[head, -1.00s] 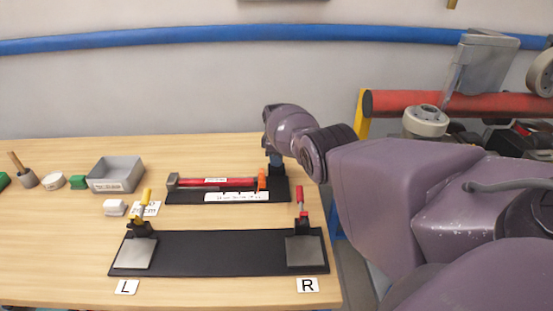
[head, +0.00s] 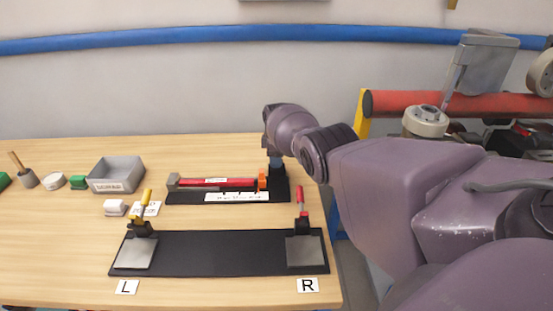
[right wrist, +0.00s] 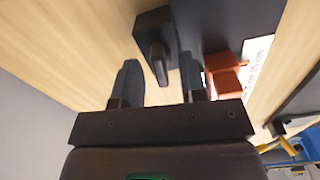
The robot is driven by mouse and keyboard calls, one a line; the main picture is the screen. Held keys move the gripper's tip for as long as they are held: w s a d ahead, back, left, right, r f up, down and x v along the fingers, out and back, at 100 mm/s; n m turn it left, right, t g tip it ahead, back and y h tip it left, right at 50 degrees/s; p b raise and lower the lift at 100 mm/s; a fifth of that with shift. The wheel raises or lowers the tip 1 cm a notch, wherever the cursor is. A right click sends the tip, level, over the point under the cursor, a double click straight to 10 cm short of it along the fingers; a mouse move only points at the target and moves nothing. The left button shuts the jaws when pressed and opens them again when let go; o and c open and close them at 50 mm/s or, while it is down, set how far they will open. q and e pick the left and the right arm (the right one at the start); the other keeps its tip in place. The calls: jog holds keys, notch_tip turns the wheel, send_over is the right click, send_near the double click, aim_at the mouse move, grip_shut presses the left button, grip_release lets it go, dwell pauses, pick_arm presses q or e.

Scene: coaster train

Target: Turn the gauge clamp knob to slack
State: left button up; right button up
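The gauge is a black base (head: 185,198) with a red bar (head: 230,183) and an orange piece (head: 262,181) near its right end. The orange piece also shows in the right wrist view (right wrist: 224,78). In the right wrist view a black block with a narrow dark knob (right wrist: 158,65) stands beyond the base's end. My right gripper (right wrist: 158,75) is open, pointing at the knob, with a finger on either side and gaps showing between. In the head view my right gripper (head: 276,160) is at the base's back right and hides the knob. My left gripper is out of view.
A black board (head: 215,255) with a yellow-handled clamp (head: 145,205) and a red-handled clamp (head: 300,205) lies in front. A grey bin (head: 115,177) and small blocks stand at left. The table's right edge is close to the gauge.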

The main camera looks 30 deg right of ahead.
notch_tip(320, 180, up, 3)
jog(key=shift+s+f+p, duration=0.1)
jog(key=shift+p, duration=1.1)
jog(key=shift+r, duration=0.4)
notch_tip(320, 180, up, 6)
jog(key=shift+f, duration=0.2)
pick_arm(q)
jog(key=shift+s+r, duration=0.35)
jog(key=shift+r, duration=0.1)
pick_arm(e)
jog(key=shift+r, duration=0.75)
